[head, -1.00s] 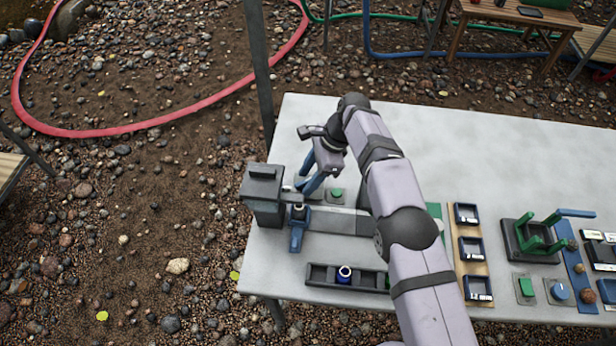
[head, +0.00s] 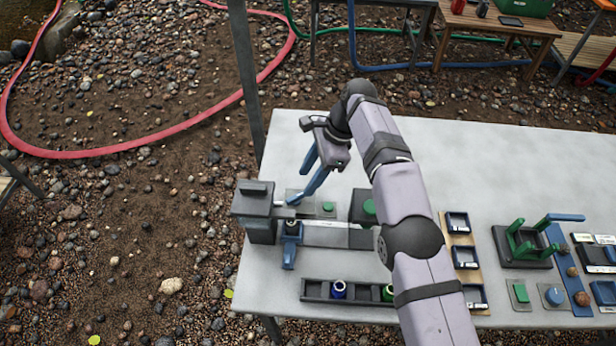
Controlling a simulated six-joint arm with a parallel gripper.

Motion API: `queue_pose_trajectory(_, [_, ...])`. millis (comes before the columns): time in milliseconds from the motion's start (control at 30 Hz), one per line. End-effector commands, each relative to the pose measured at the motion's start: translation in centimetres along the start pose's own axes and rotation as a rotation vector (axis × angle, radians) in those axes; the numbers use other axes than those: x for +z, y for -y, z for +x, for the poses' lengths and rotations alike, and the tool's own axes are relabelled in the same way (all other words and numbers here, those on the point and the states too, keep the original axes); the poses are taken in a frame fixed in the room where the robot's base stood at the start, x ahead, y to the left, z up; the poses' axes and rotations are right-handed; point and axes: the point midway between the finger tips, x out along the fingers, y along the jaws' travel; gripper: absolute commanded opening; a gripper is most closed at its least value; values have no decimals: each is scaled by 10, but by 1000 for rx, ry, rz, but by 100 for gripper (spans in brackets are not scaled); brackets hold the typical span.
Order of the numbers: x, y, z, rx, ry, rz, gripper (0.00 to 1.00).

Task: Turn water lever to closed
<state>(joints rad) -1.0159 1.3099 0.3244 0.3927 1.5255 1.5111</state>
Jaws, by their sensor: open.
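My gripper (head: 302,186) is open, its two blue fingers apart and pointing down over the table's left part. No handle in view is clearly marked as the water lever. The fingers are just right of and above a dark grey box (head: 254,213), beside a small plate with a green button (head: 327,208). I see nothing between the fingers. A blue upright piece with a dark top (head: 290,250) stands right of the box. A blue handle (head: 566,217) sticks out from a green bracket (head: 520,240) at the far right, away from my gripper.
The pale table (head: 480,150) is clear at the back. A black tray (head: 318,291) holds a blue and a green round piece in front. A wooden strip of small trays (head: 458,250) and a blue knob (head: 554,296) stand right of my arm. A dark post (head: 245,80) rises behind.

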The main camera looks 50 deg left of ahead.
Motion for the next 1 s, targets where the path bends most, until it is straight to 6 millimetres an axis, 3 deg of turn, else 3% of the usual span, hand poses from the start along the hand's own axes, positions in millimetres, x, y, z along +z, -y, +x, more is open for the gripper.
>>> queue_pose_trajectory(67, [0,0,0,0,0,0,42])
queue_pose_trajectory(233, [7,0,-5,-1,0,-8,4])
queue_pose_trajectory(267, [12,2,-12,-9,0,-15,0])
queue_pose_trajectory(367, [29,8,-40,-50,-1,-42,0])
queue_pose_trajectory(500, [65,16,-100,-129,-3,-93,0])
queue_pose_trajectory(667, [98,-4,-148,-125,-4,-115,0])
queue_pose_trajectory(833, [111,-39,-162,-68,-16,-98,0])
queue_pose_trajectory(1000, [108,-67,-154,-49,-39,-134,0])
